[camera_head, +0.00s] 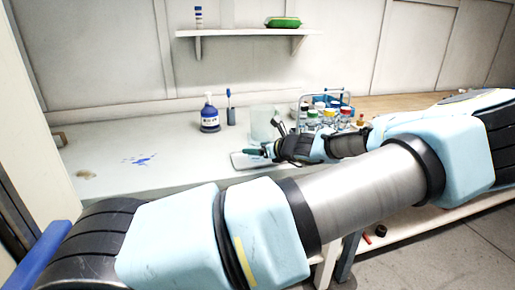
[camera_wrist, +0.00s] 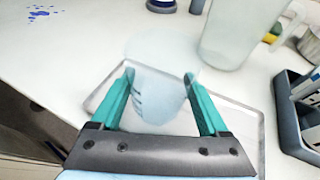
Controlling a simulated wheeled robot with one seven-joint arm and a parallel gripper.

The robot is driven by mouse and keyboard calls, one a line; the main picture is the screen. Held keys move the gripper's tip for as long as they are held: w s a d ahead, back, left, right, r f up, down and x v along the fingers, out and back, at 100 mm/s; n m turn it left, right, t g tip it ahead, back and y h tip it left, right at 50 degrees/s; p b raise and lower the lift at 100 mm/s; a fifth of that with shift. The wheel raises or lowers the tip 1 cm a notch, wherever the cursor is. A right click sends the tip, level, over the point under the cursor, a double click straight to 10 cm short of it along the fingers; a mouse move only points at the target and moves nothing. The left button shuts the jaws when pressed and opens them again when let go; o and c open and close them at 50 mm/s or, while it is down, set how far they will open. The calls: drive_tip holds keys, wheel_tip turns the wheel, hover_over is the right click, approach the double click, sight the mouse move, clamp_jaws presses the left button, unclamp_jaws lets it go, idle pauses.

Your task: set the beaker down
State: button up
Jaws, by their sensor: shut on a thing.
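My gripper (camera_wrist: 160,95) has green fingers, one on each side of a clear, bluish beaker (camera_wrist: 158,72), and is shut on it. The beaker is over the light tray (camera_wrist: 250,128) on the bench. I cannot tell whether its base touches the tray. In the head view my gripper (camera_head: 262,150) is low over the tray (camera_head: 240,163), and the held beaker is hard to make out there.
A larger clear jug (camera_head: 264,122) stands just behind the tray, also in the wrist view (camera_wrist: 235,35). A blue bottle (camera_head: 209,117) stands at left. A rack (camera_head: 326,104) and several jars are at right. The bench's left part is mostly clear, with blue stains (camera_head: 140,160).

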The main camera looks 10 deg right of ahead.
drive_tip(key=o, duration=1.3)
drive_tip(key=shift+r, duration=0.15)
drive_tip(key=shift+s+d, duration=0.25)
drive_tip(key=shift+s, duration=0.05)
drive_tip(key=b+v, duration=0.2)
drive_tip(key=v, duration=0.9)
drive_tip(key=shift+s+r, duration=0.15)
drive_tip(key=shift+r, duration=0.05)
